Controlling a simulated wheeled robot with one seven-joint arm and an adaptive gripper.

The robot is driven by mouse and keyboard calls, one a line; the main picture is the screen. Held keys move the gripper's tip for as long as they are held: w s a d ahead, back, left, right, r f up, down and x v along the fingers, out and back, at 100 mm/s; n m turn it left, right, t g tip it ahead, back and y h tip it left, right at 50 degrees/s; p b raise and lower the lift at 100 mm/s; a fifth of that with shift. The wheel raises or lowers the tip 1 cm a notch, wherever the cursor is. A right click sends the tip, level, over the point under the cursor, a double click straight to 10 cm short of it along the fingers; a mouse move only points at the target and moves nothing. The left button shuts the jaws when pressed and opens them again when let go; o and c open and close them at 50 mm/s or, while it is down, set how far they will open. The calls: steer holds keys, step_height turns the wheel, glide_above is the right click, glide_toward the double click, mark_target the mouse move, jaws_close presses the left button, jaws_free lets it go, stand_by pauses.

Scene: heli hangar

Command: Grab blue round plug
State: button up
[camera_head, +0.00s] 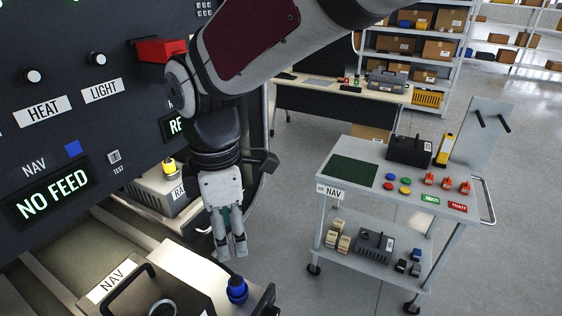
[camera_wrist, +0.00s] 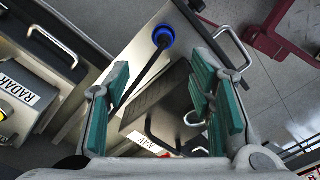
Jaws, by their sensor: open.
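The blue round plug (camera_head: 237,289) shows near the bottom centre of the head view, by the right side of the box labelled NAV. In the wrist view the blue plug (camera_wrist: 163,36) lies ahead of the fingertips at upper centre, with a black cable running from it toward lower left. My gripper (camera_head: 231,252) points down above and slightly left of the plug in the head view. In the wrist view my gripper (camera_wrist: 162,70) has its two teal-padded fingers spread, with nothing held between them. The plug appears apart from both fingers.
The NAV box (camera_head: 179,290) has a black handle. A RADAR unit (camera_head: 169,189) with a yellow plug (camera_head: 168,166) stands at left, beside the dark panel reading NO FEED (camera_head: 50,197). A cart (camera_head: 399,184) with small items stands at right; open floor lies between.

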mark_target(235, 278)
step_height(235, 278, down, 8)
steer(key=shift+f+p, duration=0.15)
steer(key=shift+p, duration=0.2)
steer(key=f, duration=0.2)
steer(key=s+f+p, duration=0.1)
steer(key=f, duration=0.1)
steer(key=shift+f, duration=0.7)
steer(key=shift+w, duration=0.1)
jaws_close()
